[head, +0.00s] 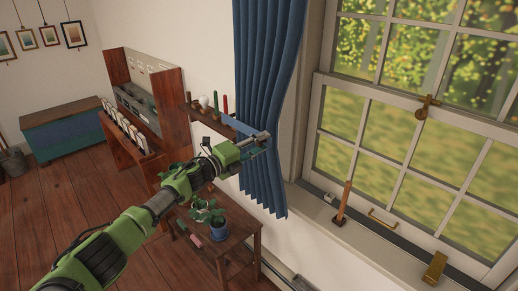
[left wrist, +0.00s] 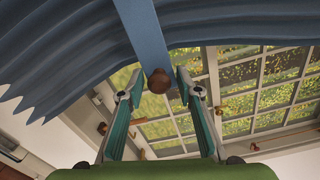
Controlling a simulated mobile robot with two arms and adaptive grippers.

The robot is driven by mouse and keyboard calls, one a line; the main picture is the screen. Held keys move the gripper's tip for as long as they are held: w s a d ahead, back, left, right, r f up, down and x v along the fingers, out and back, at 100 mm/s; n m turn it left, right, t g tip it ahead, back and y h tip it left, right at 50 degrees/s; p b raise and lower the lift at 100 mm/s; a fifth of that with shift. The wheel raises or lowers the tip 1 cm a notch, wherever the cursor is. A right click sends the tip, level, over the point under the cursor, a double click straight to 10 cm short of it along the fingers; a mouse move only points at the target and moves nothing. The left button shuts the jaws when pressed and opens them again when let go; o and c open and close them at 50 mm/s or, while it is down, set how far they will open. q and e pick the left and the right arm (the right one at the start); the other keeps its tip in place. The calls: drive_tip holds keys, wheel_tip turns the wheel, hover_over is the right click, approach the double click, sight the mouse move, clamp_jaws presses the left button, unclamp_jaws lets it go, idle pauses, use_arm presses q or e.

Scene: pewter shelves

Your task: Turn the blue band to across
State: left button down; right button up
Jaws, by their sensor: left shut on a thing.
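The blue band (head: 238,124) is a flat strip in front of the blue curtain (head: 268,70), running from the small wall shelf side toward my left gripper (head: 262,141). In the left wrist view the band (left wrist: 148,38) comes down from the top and ends at a round brown knob (left wrist: 158,81). The curtain hangs loose to about sill height. My right gripper is in neither view.
A window (head: 400,130) with a brass latch is at right. Its sill (head: 385,235) holds a wooden-handled tool (head: 343,203) and a brass block (head: 434,267). A small table (head: 240,232) with a potted plant (head: 217,228) stands below my arm. The wall shelf (head: 208,119) carries small upright items.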

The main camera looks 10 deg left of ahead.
use_arm(q)
drive_tip(key=shift+w+r, duration=0.15)
drive_tip(key=shift+r, duration=0.3)
drive_tip(key=c, duration=1.8)
unclamp_jaws()
drive_tip(key=shift+a, duration=0.1)
drive_tip(key=shift+f, duration=0.15)
drive_tip(key=v, duration=1.2)
drive_tip(key=shift+f, duration=0.1)
